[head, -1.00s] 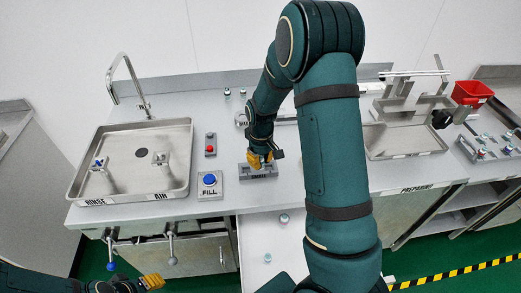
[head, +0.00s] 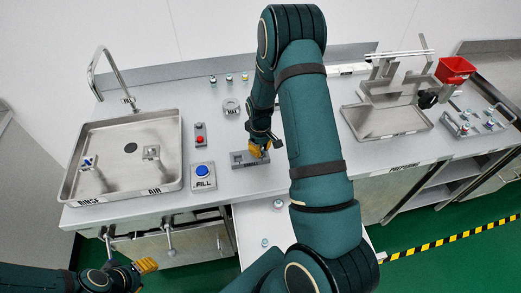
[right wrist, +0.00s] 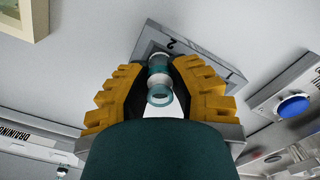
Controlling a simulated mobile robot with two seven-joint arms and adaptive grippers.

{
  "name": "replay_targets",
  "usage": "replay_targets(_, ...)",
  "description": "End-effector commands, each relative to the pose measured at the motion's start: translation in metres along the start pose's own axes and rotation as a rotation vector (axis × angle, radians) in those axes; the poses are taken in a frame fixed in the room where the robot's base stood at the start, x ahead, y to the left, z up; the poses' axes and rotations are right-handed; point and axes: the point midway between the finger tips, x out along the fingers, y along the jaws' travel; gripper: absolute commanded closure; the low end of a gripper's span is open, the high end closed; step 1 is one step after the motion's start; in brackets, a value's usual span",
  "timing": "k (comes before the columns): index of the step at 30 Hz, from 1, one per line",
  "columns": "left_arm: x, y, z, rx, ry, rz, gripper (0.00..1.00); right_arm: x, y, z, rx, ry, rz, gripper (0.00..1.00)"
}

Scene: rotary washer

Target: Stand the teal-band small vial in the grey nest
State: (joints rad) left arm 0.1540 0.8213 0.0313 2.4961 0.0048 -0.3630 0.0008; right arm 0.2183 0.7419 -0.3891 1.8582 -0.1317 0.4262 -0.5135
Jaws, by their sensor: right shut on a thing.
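The teal-band small vial (right wrist: 159,78) is between the yellow fingers of my right gripper (right wrist: 158,70) in the right wrist view, with its open rim toward the camera. Beyond its far end lies a grey block (right wrist: 205,65), which I take for the grey nest. In the head view the grey nest (head: 238,159) is a low block with a recess on the bench, and my right gripper (head: 257,151) is at its right part. Whether the vial's base is seated or just above is hidden. My left gripper (head: 145,266) is low at left, its jaw state unclear.
The blue FILL button (head: 202,171) and red button (head: 199,139) are left of the nest, with the sink tray (head: 80,140) beyond. A grey ring (head: 232,106) and several small vials (head: 229,78) are behind. The prep tray (head: 385,130) is at right.

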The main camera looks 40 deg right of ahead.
Motion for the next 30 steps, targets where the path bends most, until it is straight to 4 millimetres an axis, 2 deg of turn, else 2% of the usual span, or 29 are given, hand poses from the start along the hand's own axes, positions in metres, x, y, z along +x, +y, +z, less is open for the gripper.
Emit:
replay_targets(2, 0.000, 0.000, 0.000, 0.000, 0.000, 0.000, 0.57, 0.009, 0.000, 0.001, 0.001, -0.002, -0.001, 0.94)
replay_targets(14, 0.005, -0.002, 0.001, 0.000, 0.000, -0.001, 0.57, 0.014, 0.000, 0.000, 0.001, 0.000, 0.000, 0.94)
replay_targets(15, 0.004, -0.001, 0.001, 0.000, 0.000, -0.001, 0.57, 0.013, 0.000, 0.000, 0.001, 0.000, 0.000, 0.65)
replay_targets(16, 0.004, -0.001, 0.000, 0.000, 0.000, -0.001, 0.57, 0.013, 0.000, 0.000, 0.001, 0.000, 0.000, 0.54)
replay_targets(26, 0.002, -0.001, 0.000, 0.000, 0.000, -0.001, 0.57, 0.011, 0.000, 0.000, 0.001, 0.000, 0.000, 0.52)
replay_targets(30, -0.001, 0.000, 0.000, 0.000, 0.000, 0.000, 0.57, 0.002, 0.000, -0.001, 0.001, 0.002, 0.001, 0.52)
